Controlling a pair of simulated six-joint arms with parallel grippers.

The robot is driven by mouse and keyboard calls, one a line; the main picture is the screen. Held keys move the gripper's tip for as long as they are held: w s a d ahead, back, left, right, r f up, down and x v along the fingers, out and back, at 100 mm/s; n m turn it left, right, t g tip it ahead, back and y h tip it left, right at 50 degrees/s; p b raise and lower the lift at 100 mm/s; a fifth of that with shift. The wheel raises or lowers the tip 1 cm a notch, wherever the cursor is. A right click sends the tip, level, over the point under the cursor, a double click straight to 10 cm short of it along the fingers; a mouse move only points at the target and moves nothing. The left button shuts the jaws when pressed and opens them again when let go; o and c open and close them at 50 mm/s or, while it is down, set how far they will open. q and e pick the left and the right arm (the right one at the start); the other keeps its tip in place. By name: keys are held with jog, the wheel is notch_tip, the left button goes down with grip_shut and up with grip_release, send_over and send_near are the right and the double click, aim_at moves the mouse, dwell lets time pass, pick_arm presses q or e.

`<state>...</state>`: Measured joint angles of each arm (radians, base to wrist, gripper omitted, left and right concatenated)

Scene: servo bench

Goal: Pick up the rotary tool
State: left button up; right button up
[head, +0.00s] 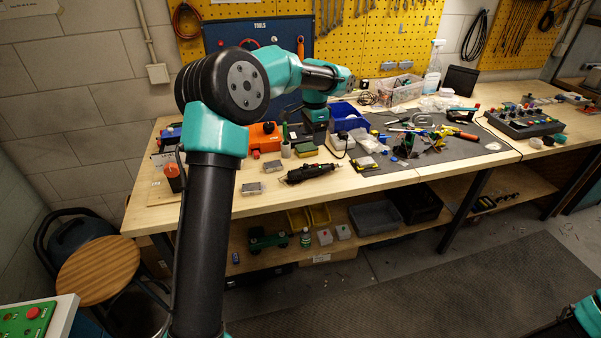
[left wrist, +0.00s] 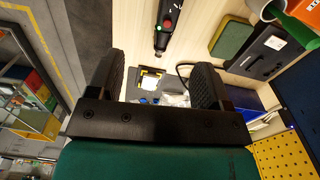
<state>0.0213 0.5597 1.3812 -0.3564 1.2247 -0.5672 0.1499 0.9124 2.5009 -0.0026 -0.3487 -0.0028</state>
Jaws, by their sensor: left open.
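The rotary tool (head: 310,173) is a dark, slim tool with a red part, lying on the wooden bench top near its front edge. In the left wrist view the rotary tool (left wrist: 168,25) shows at the top middle, beyond the fingertips and apart from them. My left gripper (left wrist: 158,82) is open, with its two dark fingers spread and nothing between them. In the head view my left arm reaches over the back of the bench, and its fingers are hard to make out. My right gripper is not in view.
A green and yellow sponge (left wrist: 232,39) and a dark box (left wrist: 256,54) lie close to the tool. A blue bin (head: 346,117) stands behind it. Small grey boxes (head: 252,188) lie to its left. A cluttered dark mat (head: 440,150) covers the bench to the right.

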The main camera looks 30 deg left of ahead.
aim_at(308, 167)
pick_arm(q)
jog(key=shift+s+a+r, duration=0.2)
jog(key=shift+a+r, duration=0.5)
jog(key=shift+a, duration=0.05)
notch_tip(308, 167, down, 12)
jog(key=shift+r, duration=0.1)
jog(key=shift+f, duration=0.25)
jog(key=shift+a+f, duration=0.15)
jog(key=shift+f, duration=2.45)
